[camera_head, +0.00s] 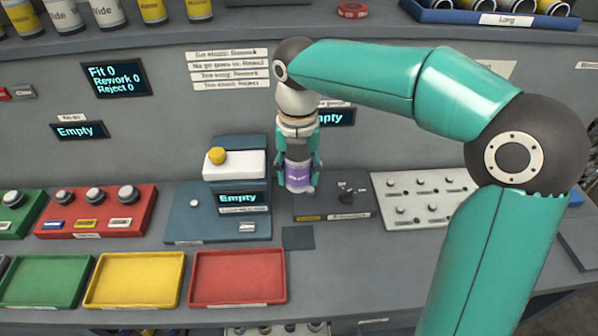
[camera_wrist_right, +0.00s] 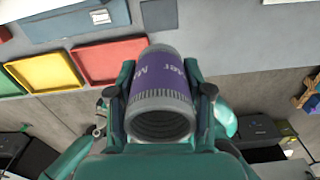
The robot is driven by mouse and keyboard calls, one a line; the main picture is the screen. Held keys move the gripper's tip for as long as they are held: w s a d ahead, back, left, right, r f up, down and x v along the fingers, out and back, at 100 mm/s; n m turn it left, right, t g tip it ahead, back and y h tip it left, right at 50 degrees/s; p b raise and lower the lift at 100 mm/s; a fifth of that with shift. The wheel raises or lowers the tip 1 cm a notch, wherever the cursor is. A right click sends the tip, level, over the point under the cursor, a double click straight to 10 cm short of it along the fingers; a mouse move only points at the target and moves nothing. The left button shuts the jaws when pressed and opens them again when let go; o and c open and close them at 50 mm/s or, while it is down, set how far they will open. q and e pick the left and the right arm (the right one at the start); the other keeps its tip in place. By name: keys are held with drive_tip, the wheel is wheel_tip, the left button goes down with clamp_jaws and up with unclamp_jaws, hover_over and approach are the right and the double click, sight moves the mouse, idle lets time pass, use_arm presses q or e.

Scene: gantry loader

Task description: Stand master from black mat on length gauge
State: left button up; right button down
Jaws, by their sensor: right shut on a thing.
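The master (camera_head: 298,178) is a grey cylinder with a purple band and white lettering. My right gripper (camera_head: 298,168) is shut on it from above and holds it upright. The master is at the left part of a dark flat station plate (camera_head: 330,207); I cannot tell whether its base touches. In the right wrist view the master (camera_wrist_right: 161,92) sits between the right fingers, its threaded hollow end toward the camera. The black mat (camera_head: 298,238) is bare, in front of the plate. The station labels are too small to tell which is the length gauge. My left gripper is not in view.
A white pegged board (camera_head: 425,197) is to the right. Red (camera_head: 238,303), yellow (camera_head: 135,302) and green (camera_head: 45,304) trays lie at the front left. The front middle bench is clear.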

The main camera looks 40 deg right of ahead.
drive_tip(key=shift+r+p, duration=2.1)
drive_tip(key=shift+r, duration=0.1)
drive_tip(key=shift+f, duration=0.1)
